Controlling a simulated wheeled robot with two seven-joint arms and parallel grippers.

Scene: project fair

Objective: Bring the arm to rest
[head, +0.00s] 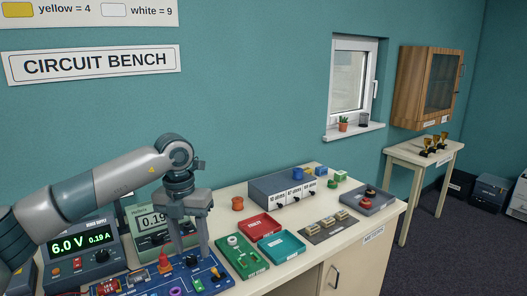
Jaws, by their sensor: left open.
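My left arm comes in from the left, and its gripper (191,247) points straight down over the blue circuit board (215,284) at the front of the bench. Its two fingers are apart, and I see nothing held between them. The fingertips are close above the board and its small parts; I cannot tell whether they touch any of them. My right gripper is not in view.
A power supply (88,272) and a meter (151,216) stand close by the left arm. A grey box (279,185) stands behind. Free room lies at the bench's front right.

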